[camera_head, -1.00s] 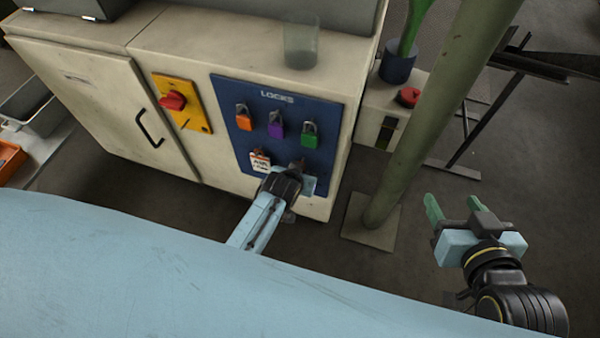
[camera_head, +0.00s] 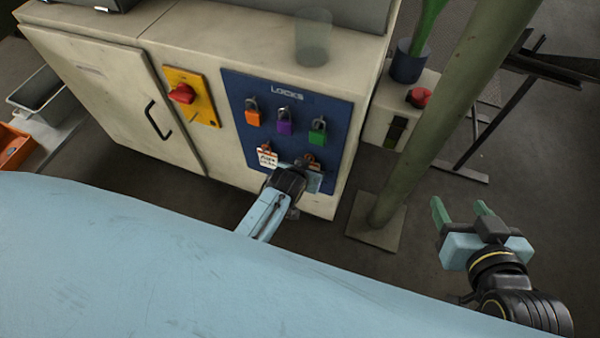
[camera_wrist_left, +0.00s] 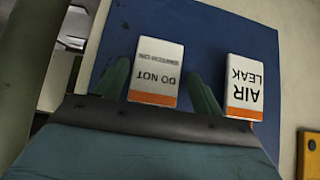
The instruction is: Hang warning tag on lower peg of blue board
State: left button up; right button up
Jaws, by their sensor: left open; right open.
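The blue board (camera_head: 338,104), headed LOCKS, is on the front of the pale cabinet. The warning tag (camera_wrist_left: 157,75), white with an orange band and reading DO NOT, shows upside down between my left gripper's (camera_wrist_left: 159,72) green fingers, which stand apart. In the head view my left gripper (camera_head: 304,174) is at the board's lower right and hides most of that tag; an orange-brown bit shows above it. Its lower peg is hidden. A second tag, AIR LEAK (camera_head: 267,157), hangs just left; it also shows in the left wrist view (camera_wrist_left: 254,88). My right gripper (camera_head: 459,207) is open and empty.
Orange (camera_head: 252,117), purple (camera_head: 284,127) and green (camera_head: 317,136) padlocks hang above the tags. A red switch (camera_head: 182,93) on a yellow plate is left of the board. A green post (camera_head: 435,115) stands to the right. A clear cup (camera_head: 313,45) stands on the cabinet.

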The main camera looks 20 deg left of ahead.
jog(key=s+d+f+g+h+p, duration=0.3)
jog(key=s+d+f+g+p, duration=0.15)
jog(key=s+f+g, duration=0.55)
pick_arm(q)
jog(key=p+v, duration=0.3)
jog(key=v, duration=1)
pick_arm(e)
jog(key=d+f, duration=0.4)
jog(key=f, duration=0.4)
jog(key=shift+s+f+t, duration=0.15)
jog(key=shift+t, duration=0.25)
pick_arm(q)
jog(key=shift+s+d+r, duration=0.1)
pick_arm(e)
jog(key=shift+d, duration=0.1)
